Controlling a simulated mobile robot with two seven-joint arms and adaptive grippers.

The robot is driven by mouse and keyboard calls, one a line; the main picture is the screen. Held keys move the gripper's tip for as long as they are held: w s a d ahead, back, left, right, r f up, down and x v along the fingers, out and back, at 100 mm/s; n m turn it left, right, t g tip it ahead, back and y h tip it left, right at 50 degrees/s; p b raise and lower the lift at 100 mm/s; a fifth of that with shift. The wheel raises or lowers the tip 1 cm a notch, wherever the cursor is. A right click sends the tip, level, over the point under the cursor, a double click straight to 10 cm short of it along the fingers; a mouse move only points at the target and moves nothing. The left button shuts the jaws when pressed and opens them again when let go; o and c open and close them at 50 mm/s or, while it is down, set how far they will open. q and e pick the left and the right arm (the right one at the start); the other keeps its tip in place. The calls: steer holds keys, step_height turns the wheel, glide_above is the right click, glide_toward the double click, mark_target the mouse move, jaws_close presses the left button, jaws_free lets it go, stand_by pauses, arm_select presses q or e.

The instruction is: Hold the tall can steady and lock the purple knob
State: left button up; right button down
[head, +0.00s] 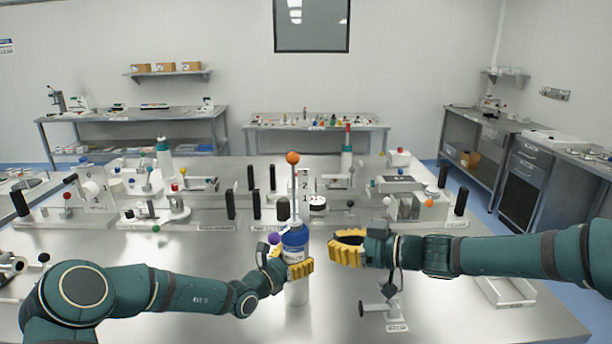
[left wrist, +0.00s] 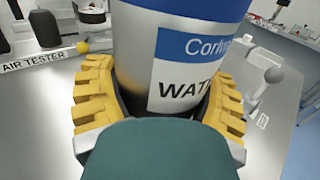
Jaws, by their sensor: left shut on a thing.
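In the left wrist view the can (left wrist: 187,45) fills the space between the yellow fingers (left wrist: 160,100). My right gripper (head: 345,248) looks open and empty, just right of the can and apart from it.
A row of fixtures with coloured ball knobs stands behind the can, with a black-capped post (head: 283,208) close by. A small stop fixture (head: 388,308) lies front right, and a shallow tray (head: 508,291) beyond it. The bench front centre is mostly clear.

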arm_select(q)
steer(key=shift+r, duration=0.35)
steer(key=o, duration=1.2)
steer(key=shift+o, duration=0.2)
steer(key=v, duration=1.2)
